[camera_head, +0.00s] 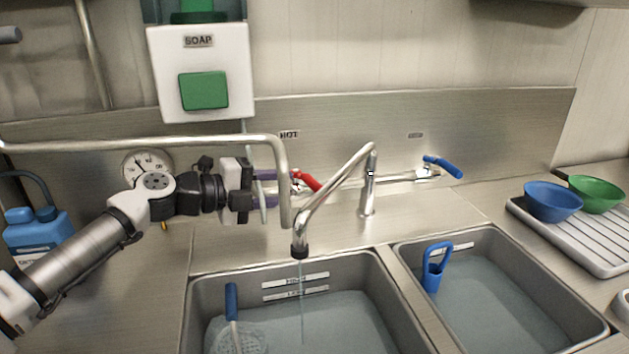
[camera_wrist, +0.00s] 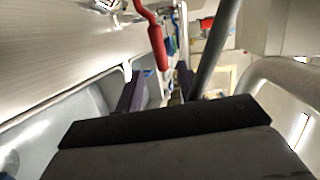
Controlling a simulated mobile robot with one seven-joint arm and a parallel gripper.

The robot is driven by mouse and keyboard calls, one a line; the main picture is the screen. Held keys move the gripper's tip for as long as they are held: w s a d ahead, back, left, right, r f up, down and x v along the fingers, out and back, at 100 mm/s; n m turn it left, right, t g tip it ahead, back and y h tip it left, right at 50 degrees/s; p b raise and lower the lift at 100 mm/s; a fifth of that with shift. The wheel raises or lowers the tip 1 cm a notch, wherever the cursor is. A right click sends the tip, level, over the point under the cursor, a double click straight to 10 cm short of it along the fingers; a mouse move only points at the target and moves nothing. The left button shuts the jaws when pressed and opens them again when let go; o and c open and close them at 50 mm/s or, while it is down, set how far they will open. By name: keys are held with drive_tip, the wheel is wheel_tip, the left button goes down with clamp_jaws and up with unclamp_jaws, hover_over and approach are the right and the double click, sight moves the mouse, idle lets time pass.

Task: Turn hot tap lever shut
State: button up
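The hot tap lever (camera_head: 307,181) is red and sits under the HOT label (camera_head: 289,134), left of the spout (camera_head: 335,187). A thin water stream (camera_head: 301,290) falls from the spout into the left basin. My gripper (camera_head: 274,188) is just left of the lever, with its purple fingers apart and nothing between them. The vertical pipe partly hides the fingertips. In the wrist view the red lever (camera_wrist: 156,40) hangs ahead, its end showing between the directions of the two fingertips (camera_wrist: 158,84). I cannot tell any contact.
A grey pipe (camera_head: 283,185) bends down close in front of my gripper. The blue cold lever (camera_head: 443,166) is to the right. The left basin (camera_head: 375,275) holds water and a blue-handled strainer (camera_head: 232,302). A blue-handled tool (camera_head: 434,268) stands in the right basin.

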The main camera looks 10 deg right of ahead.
sight(310, 186)
drive_tip(key=p+x, duration=0.1)
drive_tip(key=x, duration=0.7)
drive_tip(key=shift+w+d+f+p, duration=0.1)
drive_tip(key=shift+d+p, duration=0.2)
drive_tip(key=shift+p, duration=0.05)
clamp_jaws()
